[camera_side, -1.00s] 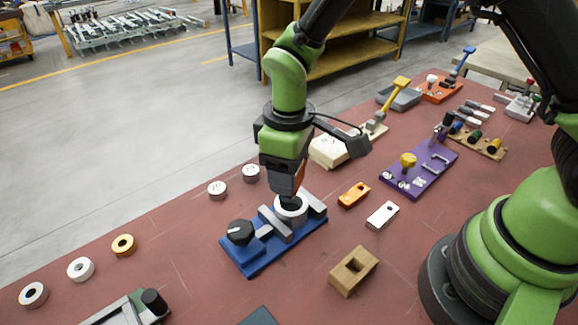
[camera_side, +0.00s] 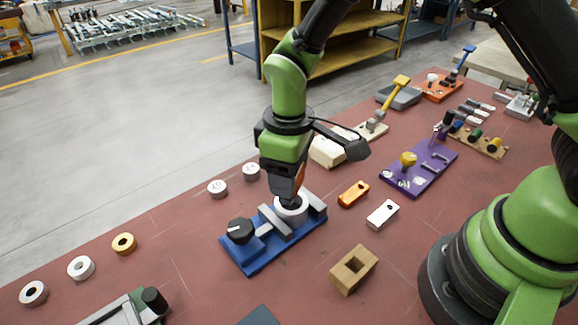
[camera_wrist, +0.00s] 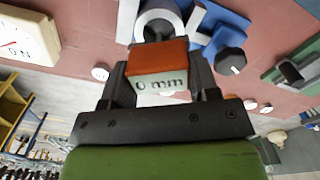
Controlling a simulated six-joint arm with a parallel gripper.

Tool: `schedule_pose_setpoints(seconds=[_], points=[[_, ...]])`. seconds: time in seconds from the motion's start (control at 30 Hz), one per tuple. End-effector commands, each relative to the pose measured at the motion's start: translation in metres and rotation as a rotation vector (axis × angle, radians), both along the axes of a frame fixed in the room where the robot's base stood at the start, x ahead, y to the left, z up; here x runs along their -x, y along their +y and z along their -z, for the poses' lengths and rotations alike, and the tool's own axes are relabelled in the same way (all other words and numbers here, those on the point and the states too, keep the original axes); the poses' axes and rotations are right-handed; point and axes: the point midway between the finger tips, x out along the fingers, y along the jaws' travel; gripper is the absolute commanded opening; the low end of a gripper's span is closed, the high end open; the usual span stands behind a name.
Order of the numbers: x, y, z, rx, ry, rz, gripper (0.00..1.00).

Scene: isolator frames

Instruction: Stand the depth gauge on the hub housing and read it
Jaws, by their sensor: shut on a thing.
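The depth gauge (camera_wrist: 157,62) is an orange and pale block between my fingers in the wrist view, with "0 mm" legible on its near face. I cannot tell if another digit is hidden. In the side view only a bit of its orange side (camera_side: 300,178) shows. My gripper (camera_side: 291,194) is shut on it, upright, directly over the hub housing. The hub housing (camera_side: 302,216) is a pale round ring held in a blue fixture (camera_side: 252,262). It also shows in the wrist view (camera_wrist: 150,17), beyond the gauge. Whether the gauge touches it is hidden.
The fixture has a black knob (camera_side: 240,231). An orange plate (camera_side: 354,194), a white plate (camera_side: 383,214) and a wooden block (camera_side: 354,270) lie to its right. Numbered discs (camera_side: 217,189) and several rings (camera_side: 81,268) lie left. A cream dial box (camera_wrist: 27,35) stands behind.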

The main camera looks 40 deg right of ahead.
Motion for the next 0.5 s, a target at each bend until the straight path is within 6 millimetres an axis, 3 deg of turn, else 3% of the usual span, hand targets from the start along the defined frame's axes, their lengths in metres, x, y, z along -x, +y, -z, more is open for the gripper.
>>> schedule_pose_setpoints(seconds=[0.5], points=[[0.0, 0.0, 0.013, 0.0, 0.001, 0.001, 0.27]])
